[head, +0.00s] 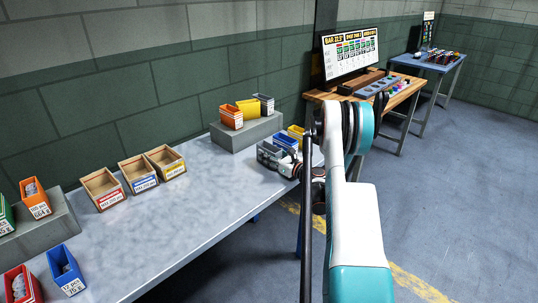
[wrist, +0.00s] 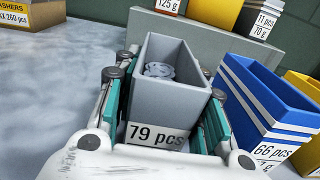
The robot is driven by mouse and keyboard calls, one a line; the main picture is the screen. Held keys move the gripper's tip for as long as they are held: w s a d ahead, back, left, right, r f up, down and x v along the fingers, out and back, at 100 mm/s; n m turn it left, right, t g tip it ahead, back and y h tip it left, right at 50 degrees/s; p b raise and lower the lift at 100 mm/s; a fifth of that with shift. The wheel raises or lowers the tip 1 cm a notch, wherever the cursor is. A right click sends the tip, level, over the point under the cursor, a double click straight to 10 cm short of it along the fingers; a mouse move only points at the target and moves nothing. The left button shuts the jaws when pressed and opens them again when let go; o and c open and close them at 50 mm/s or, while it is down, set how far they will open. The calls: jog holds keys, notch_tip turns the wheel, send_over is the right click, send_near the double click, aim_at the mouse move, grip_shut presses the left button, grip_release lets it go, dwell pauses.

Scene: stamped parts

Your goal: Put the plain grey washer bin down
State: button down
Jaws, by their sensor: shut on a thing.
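The plain grey washer bin (wrist: 158,103) is between the fingers of my gripper (wrist: 168,88) in the wrist view. It is upright, carries a "79 pcs" label and has several grey washers (wrist: 159,71) inside. My gripper is shut on its two sides. In the head view the grey bin (head: 268,154) is at the right end of the grey table (head: 185,205), with my gripper (head: 289,165) at its right side. The bin's underside is hidden, so I cannot tell whether it touches the table.
A blue bin with white stripes (wrist: 268,105) stands close on the right. Behind is a grey riser (head: 246,133) bearing orange, yellow and dark bins. Three cardboard boxes (head: 138,174) stand to the left. The table between them and the grey bin is clear.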

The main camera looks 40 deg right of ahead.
jog(key=c, duration=1)
grip_release()
jog(key=shift+r, duration=0.15)
jog(key=s+p, duration=0.1)
jog(key=s, duration=0.3)
jog(key=s+p, duration=0.1)
jog(key=s, duration=0.3)
jog(key=s+d+p, duration=0.1)
jog(key=s, duration=0.3)
jog(key=shift+p, duration=0.4)
